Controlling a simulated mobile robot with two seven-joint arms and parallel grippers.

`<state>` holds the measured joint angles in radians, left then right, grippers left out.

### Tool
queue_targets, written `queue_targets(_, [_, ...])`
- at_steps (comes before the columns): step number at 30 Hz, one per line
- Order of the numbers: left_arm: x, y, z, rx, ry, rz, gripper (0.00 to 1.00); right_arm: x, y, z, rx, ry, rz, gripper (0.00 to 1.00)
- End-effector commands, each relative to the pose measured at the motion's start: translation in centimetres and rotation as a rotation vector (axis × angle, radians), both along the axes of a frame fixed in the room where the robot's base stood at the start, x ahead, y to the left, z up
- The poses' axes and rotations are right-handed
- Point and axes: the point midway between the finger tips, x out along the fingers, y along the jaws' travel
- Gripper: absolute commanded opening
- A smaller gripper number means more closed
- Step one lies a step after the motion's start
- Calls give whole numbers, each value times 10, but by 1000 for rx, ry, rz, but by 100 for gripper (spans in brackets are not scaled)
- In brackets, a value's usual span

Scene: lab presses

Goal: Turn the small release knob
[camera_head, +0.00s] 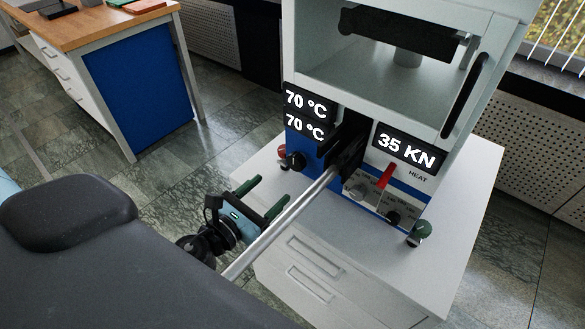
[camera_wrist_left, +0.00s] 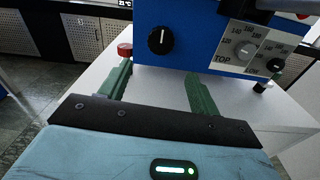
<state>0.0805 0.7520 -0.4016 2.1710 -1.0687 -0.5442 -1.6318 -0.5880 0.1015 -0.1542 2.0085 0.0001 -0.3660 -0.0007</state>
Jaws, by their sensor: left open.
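The press has a blue lower front panel with a small black knob (camera_head: 295,160) at its left end. Close up in the left wrist view this knob (camera_wrist_left: 161,40) is round, with a white line pointing up. No label marks it as the release knob. My left gripper (camera_head: 262,197) is open and empty, in front of the press and below the knob. In the left wrist view its two green fingers (camera_wrist_left: 159,70) point at the panel, with the knob beyond them, apart from both. My right gripper is not in view.
A long silver rod (camera_head: 290,215) sticks out from the press, right beside my left gripper. A red button (camera_wrist_left: 124,50) is left of the knob; TOP and LOW dials (camera_wrist_left: 245,51) are right. A red lever (camera_head: 385,177) and green-topped button (camera_head: 419,232) are further right. A white cabinet (camera_head: 455,245) supports the press.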

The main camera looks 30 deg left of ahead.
Motion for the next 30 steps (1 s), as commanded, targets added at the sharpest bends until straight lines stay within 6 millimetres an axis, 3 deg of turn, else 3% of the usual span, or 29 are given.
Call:
queue_targets(4, [6,0,12,126,-61,-16,63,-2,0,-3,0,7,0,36])
queue_targets(13, [13,-1,15,135,-68,-15,63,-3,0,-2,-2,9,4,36])
queue_targets(30, [78,-10,14,133,-67,-15,63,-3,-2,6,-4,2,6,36])
